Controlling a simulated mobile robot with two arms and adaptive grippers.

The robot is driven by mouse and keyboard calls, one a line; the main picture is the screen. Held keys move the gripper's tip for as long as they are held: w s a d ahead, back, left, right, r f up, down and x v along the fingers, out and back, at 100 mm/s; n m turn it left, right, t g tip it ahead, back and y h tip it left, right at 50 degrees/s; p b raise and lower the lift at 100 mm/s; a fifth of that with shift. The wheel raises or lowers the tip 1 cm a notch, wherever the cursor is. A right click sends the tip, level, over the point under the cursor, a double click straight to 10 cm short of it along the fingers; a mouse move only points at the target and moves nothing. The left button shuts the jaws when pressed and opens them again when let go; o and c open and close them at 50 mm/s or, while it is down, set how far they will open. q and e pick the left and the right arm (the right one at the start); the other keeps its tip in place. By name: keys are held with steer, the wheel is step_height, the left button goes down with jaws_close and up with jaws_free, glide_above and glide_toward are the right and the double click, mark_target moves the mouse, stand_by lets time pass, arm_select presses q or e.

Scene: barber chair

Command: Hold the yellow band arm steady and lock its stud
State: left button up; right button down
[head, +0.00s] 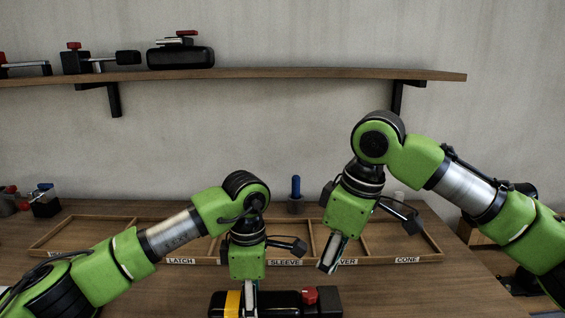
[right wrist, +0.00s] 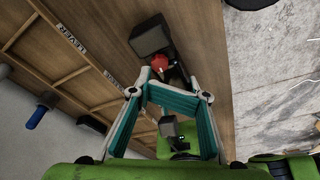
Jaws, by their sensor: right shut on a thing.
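The black arm with the yellow band (head: 232,304) lies at the bottom of the head view. Its red stud (head: 310,296) is near its right end block (head: 329,302). My left gripper (head: 249,298) is down at the arm, just right of the band; its fingertips are partly cut off and I cannot tell its opening. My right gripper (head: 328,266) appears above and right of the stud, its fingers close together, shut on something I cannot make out. In the right wrist view, the stud (right wrist: 160,62) shows just beyond the teal-padded fingers (right wrist: 172,84); contact is unclear.
A wooden compartment tray (head: 110,234) with labels such as LATCH, SLEEVE and CONE spans the table behind. A blue-handled tool (head: 296,186) stands at its back. A wall shelf (head: 260,75) holds several black devices. Free table (head: 430,290) lies at right.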

mark_target(317, 297)
steer(key=shift+s+f, duration=0.1)
steer(key=shift+f, duration=0.35)
steer(key=shift+s+d+x, duration=0.1)
steer(key=shift+d+x, duration=0.1)
steer(key=shift+x, duration=0.75)
steer(key=shift+s+d+x, duration=0.15)
steer(key=shift+x, duration=0.85)
steer(key=shift+s+d+x, duration=0.1)
steer(key=shift+d+x, duration=0.1)
steer(key=shift+x, duration=0.75)
steer(key=shift+w+a+f, duration=0.15)
steer(key=shift+w+a, duration=0.2)
steer(key=shift+a, duration=0.25)
steer(key=shift+w, duration=0.1)
steer(key=shift+d, duration=0.15)
steer(key=shift+d, duration=0.3)
steer(key=shift+w+a+v, duration=0.1)
steer(key=shift+a+v, duration=0.1)
steer(key=shift+v, duration=0.8)
steer(key=shift+w+a+v, duration=0.15)
steer(key=shift+v, duration=0.8)
steer(key=shift+w+a+v, duration=0.1)
steer(key=shift+a+v, duration=0.1)
steer(key=shift+v, duration=0.8)
steer(key=shift+s, duration=0.15)
